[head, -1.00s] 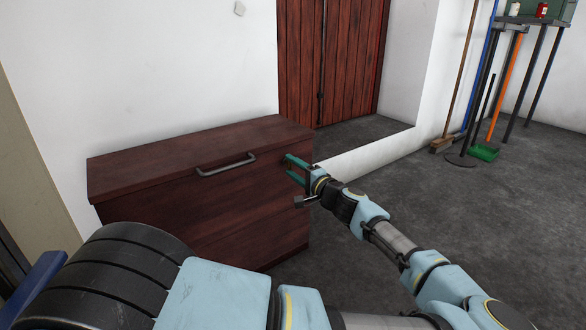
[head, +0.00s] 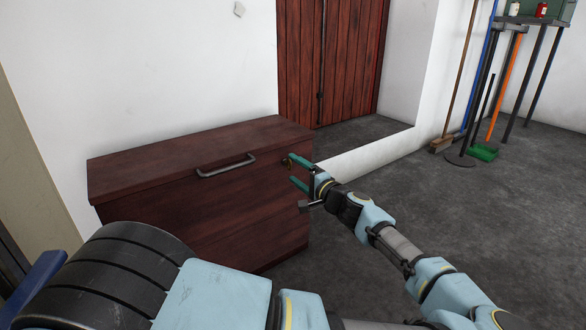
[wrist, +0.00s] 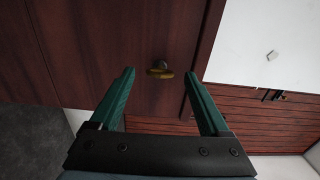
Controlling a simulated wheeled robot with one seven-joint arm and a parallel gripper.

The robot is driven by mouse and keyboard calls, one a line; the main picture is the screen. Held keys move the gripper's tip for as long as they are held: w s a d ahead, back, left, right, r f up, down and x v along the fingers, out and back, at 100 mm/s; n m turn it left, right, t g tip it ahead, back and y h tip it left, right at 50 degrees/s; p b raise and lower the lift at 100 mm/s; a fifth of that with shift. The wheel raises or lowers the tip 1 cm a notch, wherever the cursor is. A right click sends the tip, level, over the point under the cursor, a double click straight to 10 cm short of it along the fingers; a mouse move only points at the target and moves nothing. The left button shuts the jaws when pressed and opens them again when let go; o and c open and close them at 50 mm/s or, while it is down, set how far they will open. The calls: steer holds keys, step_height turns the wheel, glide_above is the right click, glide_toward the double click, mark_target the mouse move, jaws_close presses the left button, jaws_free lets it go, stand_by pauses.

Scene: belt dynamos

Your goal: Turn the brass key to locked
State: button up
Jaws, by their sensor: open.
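The brass key (wrist: 160,70) sits in the front face of the dark red-brown wooden chest (head: 210,215), near its upper right corner. In the wrist view the key's bow shows as a short, wide brass shape, just beyond and between the fingertips. In the head view the key (head: 285,162) is small, beside the upper fingertip. My gripper (head: 292,170) is open and empty, its two green fingers apart and pointing at the chest front. The fingers (wrist: 160,77) also show in the wrist view, with a gap between them and the key clear of both.
A grey bar handle (head: 226,166) is on the chest front, left of the key. A red plank door (head: 335,60) stands behind the chest. Brooms and a green dustpan (head: 484,152) are at the far right. The floor right of the chest is clear.

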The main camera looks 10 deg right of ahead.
steer(key=p+v, duration=0.2)
steer(key=v, duration=0.7)
steer(key=a+f+n+g+y, duration=0.2)
steer(key=a+f+g, duration=0.15)
steer(key=a, duration=0.45)
steer(key=a+f+n+g+y, duration=0.1)
steer(key=a+f+n+g, duration=0.15)
steer(key=a+g, duration=0.4)
steer(key=s+a+f+n+g+h+p, duration=0.1)
steer(key=s+a+n+g+h+p, duration=0.2)
steer(key=s+a+g, duration=0.5)
steer(key=s+a+r+n+t+h+p, duration=0.1)
steer(key=r+h+p, duration=0.3)
steer(key=r+p, duration=1.5)
steer(key=s+a+r+n+t+h+p, duration=0.2)
steer(key=r+p, duration=1.7)
steer(key=r, duration=2)
steer(key=shift+s+n+h+p, duration=0.15)
steer(key=shift+n+h+p, duration=0.3)
steer(key=shift+h, duration=0.45)
